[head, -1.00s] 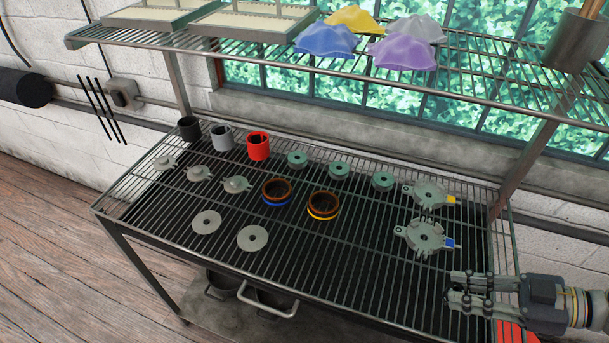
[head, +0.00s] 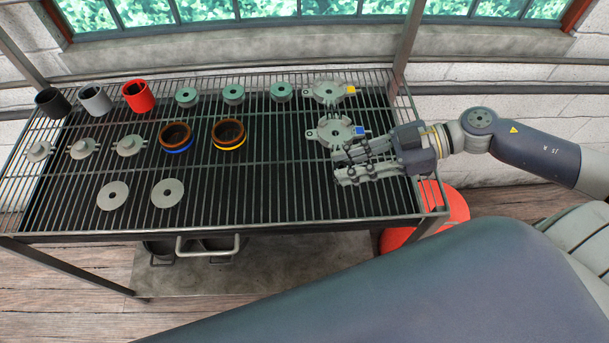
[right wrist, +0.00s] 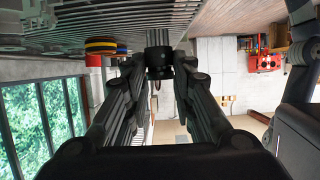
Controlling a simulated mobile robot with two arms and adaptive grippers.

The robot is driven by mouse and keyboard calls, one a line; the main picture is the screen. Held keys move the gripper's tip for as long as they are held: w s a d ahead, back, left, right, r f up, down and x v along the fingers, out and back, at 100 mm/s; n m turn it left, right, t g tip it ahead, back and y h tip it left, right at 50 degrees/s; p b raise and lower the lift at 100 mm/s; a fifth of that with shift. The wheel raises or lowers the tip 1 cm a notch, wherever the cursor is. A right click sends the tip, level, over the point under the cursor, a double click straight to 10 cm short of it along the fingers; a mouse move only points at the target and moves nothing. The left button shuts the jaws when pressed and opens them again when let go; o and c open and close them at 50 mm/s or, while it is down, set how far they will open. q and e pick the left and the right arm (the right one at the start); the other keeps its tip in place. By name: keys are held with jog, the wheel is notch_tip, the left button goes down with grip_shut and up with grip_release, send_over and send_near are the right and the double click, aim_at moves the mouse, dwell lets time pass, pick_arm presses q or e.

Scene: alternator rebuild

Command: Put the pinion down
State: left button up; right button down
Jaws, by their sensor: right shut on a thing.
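The pinion (right wrist: 158,64) shows in the right wrist view as a dark, stepped cylinder with a thin tip. It sits between the two fingers of my right gripper (right wrist: 160,72), which is shut on it. In the head view my right gripper (head: 344,166) reaches in from the right over the wire shelf (head: 300,208), close to the front of the housing with the blue tab (head: 335,132). I cannot make out the pinion in the head view. I cannot tell whether it touches the shelf. My left gripper is not in view.
A yellow-tabbed housing (head: 327,91) lies behind the blue-tabbed one. Several green pulleys, copper-coloured rings, grey parts and cups stand left and back. Two flat discs, one being the near disc (head: 167,193), lie front left. Shelf left of my gripper is clear. A red bin (head: 452,207) stands below right.

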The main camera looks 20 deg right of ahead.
jog(key=w+a, duration=0.1)
jog(key=a, duration=0.1)
jog(key=w+a+p, duration=0.1)
jog(key=a, duration=0.2)
jog(key=w+a, duration=0.1)
jog(key=a, duration=0.2)
jog(key=shift+f+p, duration=0.25)
jog(key=shift+p, duration=0.15)
jog(key=shift+a+f, duration=0.15)
jog(key=shift+f, duration=1.7)
jog(key=shift+f, duration=0.2)
jog(key=c, duration=1.3)
grip_release()
jog(key=shift+c, duration=0.2)
jog(key=shift+r, duration=0.1)
jog(key=b+v, duration=0.1)
jog(key=v, duration=0.9)
jog(key=shift+s, duration=0.15)
jog(key=shift+v, duration=1.05)
